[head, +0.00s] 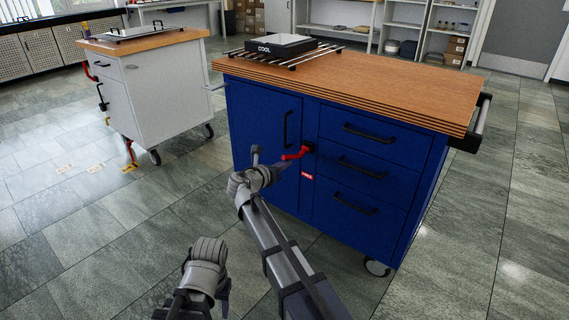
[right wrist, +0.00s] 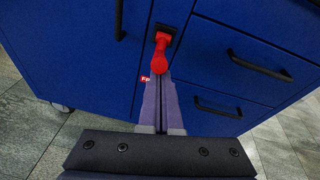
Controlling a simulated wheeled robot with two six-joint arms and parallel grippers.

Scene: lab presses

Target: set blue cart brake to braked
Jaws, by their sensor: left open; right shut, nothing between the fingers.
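The blue cart (head: 265,135) has a wooden top and stands in front of me. Its red brake lever (head: 296,155) sticks out from a dark mount on the front, between the door and the drawers. A small red label (head: 307,176) below the lever appears to read FREE. My right gripper (head: 279,166) is shut and empty, close to the lever. In the right wrist view the lever (right wrist: 161,55) lies just beyond the shut fingertips; whether they touch cannot be told. My left gripper (head: 205,285) is open and empty, low at the left, away from the cart.
A device marked COOL (head: 280,45) sits on a rack on the blue cart's top. A white cart (head: 160,90) with a wooden top stands behind at the left. Black handles (head: 362,168) stick out from the drawers.

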